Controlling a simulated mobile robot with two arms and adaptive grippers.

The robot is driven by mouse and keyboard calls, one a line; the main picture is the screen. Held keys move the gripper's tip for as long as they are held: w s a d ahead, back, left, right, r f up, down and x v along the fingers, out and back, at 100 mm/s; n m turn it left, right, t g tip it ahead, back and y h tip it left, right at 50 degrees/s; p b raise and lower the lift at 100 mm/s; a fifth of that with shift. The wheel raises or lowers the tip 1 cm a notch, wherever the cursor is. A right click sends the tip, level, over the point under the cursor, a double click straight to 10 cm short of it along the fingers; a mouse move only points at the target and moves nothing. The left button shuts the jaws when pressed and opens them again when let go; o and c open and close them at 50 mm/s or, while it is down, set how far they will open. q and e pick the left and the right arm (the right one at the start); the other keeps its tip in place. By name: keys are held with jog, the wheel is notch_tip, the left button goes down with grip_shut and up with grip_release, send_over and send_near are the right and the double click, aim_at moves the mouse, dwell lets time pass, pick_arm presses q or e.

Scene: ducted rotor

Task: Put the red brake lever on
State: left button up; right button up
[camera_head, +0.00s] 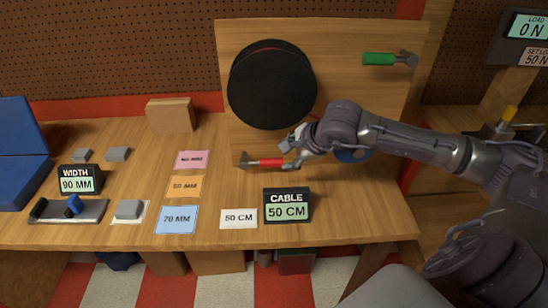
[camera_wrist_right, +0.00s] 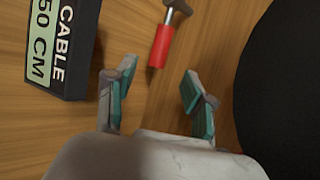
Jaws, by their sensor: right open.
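The red brake lever (camera_head: 268,162) has a red grip and a grey metal head at its left end. It lies below the black disc (camera_head: 272,85), near the foot of the upright wooden board. The right wrist view shows its red grip (camera_wrist_right: 160,47) over wood, beyond and between the fingertips. My right gripper (camera_head: 292,156) is at the grip end of the lever in the head view. In the right wrist view its fingers (camera_wrist_right: 158,95) are apart with nothing between them. My left gripper is not in view.
A green lever (camera_head: 384,59) is on the board's upper right. The black CABLE 50 CM display (camera_head: 287,206) stands in front of the red lever, close to the gripper. Coloured cards (camera_head: 177,219) and a WIDTH display (camera_head: 80,179) occupy the left of the table.

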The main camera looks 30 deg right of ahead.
aim_at(274, 162)
jog(key=p+x, duration=0.1)
jog(key=x, duration=0.6)
jog(key=shift+w+a+f, duration=0.15)
jog(key=shift+w+f, duration=0.05)
jog(key=shift+w, duration=0.1)
jog(key=shift+w+f, duration=0.35)
jog(key=shift+f, duration=0.1)
jog(key=c, duration=1)
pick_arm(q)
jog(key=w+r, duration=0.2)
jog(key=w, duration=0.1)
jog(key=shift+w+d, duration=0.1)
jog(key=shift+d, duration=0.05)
pick_arm(e)
grip_shut()
